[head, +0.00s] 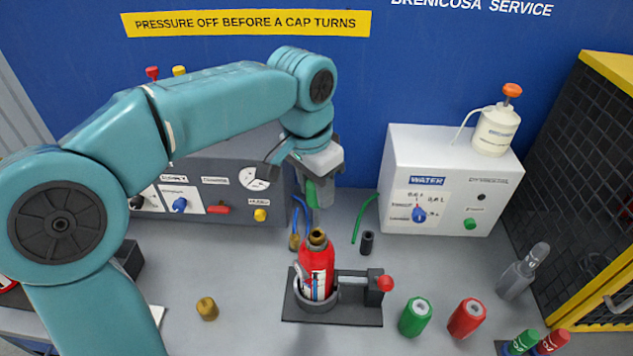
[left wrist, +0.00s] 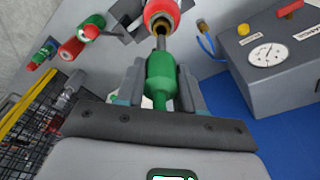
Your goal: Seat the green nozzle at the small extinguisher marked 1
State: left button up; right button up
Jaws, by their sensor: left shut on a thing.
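The small extinguisher (head: 316,262) is red with a brass neck (head: 318,237) and stands upright in a dark clamp stand (head: 345,315). I cannot read a number on it. My left gripper (head: 315,200) is shut on the green nozzle (head: 311,192) above the neck. In the left wrist view the green nozzle (left wrist: 160,72) sits between the fingers of my left gripper (left wrist: 161,88). Its thin grey stem points at the open brass neck of the red extinguisher (left wrist: 160,9). Whether stem and neck touch, I cannot tell. My right gripper is not in view.
The clamp's red knob (head: 385,283) is right of the extinguisher. A green cylinder (head: 414,318) and a red cylinder (head: 466,319) stand further right. A brass cap (head: 207,308) lies left. Behind are a white water box (head: 393,165) and a grey gauge panel (head: 230,195).

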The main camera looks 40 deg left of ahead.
aim_at(317, 226)
pick_arm(q)
jog(key=shift+d+f+b, duration=0.1)
jog(key=shift+f+b, duration=0.25)
jog(key=shift+f, duration=0.3)
jog(key=shift+f+b, duration=2.55)
jog(key=shift+f, duration=0.2)
jog(key=shift+f+b, duration=0.8)
jog(key=shift+f, duration=0.3)
jog(key=o, duration=1.2)
jog(key=r, duration=0.5)
jog(key=s+r+p, duration=0.1)
jog(key=r, duration=0.4)
jog(key=r+p, duration=0.1)
jog(key=r, duration=0.4)
jog(key=shift+s+a+r, duration=0.1)
jog(key=shift+s+a, duration=0.15)
jog(key=shift+s, duration=0.1)
jog(key=shift+s+r, duration=0.15)
jog(key=shift+r, duration=0.4)
